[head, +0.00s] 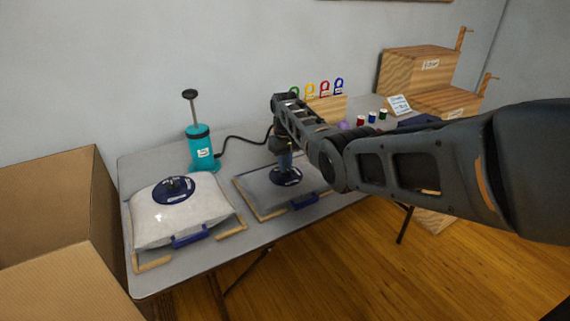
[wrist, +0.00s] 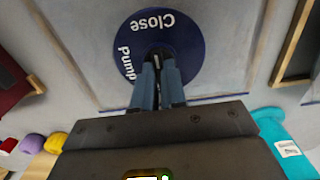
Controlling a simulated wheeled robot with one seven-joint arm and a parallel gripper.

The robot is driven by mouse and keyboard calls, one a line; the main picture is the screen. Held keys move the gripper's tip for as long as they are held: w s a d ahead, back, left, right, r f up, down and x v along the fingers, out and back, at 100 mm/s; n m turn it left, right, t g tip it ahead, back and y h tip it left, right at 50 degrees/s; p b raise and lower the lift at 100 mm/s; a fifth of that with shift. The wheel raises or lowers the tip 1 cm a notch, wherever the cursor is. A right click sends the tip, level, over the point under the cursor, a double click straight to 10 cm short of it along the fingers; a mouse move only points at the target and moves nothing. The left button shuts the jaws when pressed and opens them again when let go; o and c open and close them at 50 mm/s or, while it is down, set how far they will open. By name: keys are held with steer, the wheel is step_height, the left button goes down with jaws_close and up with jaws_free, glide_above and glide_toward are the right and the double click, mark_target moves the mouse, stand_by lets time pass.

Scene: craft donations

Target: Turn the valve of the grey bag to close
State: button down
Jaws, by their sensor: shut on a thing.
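The grey bag (head: 252,186) lies flat on the table in the head view, below my arm. Its round dark blue valve plate (head: 277,181) is under my gripper (head: 285,166). In the wrist view the valve plate (wrist: 187,42) bears the white words "Close" and "Pump", and the bag's grey surface (wrist: 90,30) surrounds it. My gripper (wrist: 158,62) points down at the plate's middle, with its blue fingers shut on the valve knob. The fingers hide the knob, so I cannot tell which word it points to. A blue handle (head: 305,201) is at the bag's front edge.
A plump white bag (head: 208,215) with a similar valve (head: 174,187) lies to the left. A teal pump (head: 201,148) with a black hose stands behind. Coloured padlocks (head: 310,91), thread spools (head: 372,117) and wooden boxes (head: 418,70) are at the right. A cardboard box (head: 50,195) is at the left.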

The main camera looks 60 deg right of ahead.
stand_by(0.3)
steer(key=c, duration=1.2)
jaws_free()
steer(key=shift+r, duration=0.1)
step_height(320, 180, up, 8)
steer(key=shift+f, duration=0.15)
